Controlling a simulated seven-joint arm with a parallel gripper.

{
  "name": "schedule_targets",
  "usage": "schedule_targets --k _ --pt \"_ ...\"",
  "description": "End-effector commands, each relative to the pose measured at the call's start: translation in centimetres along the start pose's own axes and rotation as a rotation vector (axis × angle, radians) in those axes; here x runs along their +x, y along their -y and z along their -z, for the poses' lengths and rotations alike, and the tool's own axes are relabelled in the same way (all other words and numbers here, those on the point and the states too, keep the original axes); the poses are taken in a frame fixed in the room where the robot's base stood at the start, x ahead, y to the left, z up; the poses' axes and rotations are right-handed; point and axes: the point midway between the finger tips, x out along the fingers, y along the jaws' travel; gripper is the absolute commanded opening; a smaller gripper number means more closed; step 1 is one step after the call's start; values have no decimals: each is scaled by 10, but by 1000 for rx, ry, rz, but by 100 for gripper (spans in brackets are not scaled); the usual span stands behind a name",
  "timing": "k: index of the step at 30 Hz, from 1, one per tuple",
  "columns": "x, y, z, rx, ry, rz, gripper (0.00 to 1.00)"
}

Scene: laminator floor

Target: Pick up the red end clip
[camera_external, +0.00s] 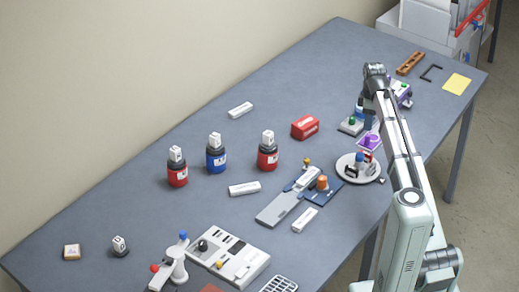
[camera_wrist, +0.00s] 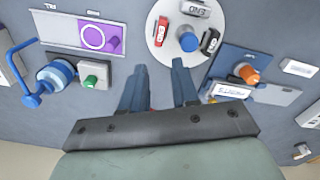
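The red clip (camera_wrist: 161,31) lies on a round white plate (camera_wrist: 157,52) in the wrist view, left of a blue knob (camera_wrist: 189,42). A white clip (camera_wrist: 195,8) marked END and a black clip (camera_wrist: 210,41) share the plate. In the external view the plate (camera_external: 342,174) sits near the table's front edge, with a red patch (camera_external: 372,168) at its right that seems to be the red clip. My gripper (camera_wrist: 159,69) is open, its two fingertips by the plate's near rim, apart from the clip. A red sliver shows low between the fingers; I cannot tell what it is.
A blue tray (camera_wrist: 232,58) with an orange knob stands right of the plate. A green button (camera_wrist: 91,80) and blue handle (camera_wrist: 52,78) stand left. The red box (camera_external: 305,127) and several bottles stand farther back. The table's middle has free room.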

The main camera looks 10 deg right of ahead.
Motion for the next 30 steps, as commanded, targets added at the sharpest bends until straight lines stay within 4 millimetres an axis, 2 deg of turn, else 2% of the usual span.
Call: schedule_targets --k 6,14,24,30 --pt "1 2 -1 264 2 4 30" --pt "6 3 -1 386 4 5 30" --pt "56 4 -1 386 5 6 30" --pt "79 3 -1 386 4 6 30"
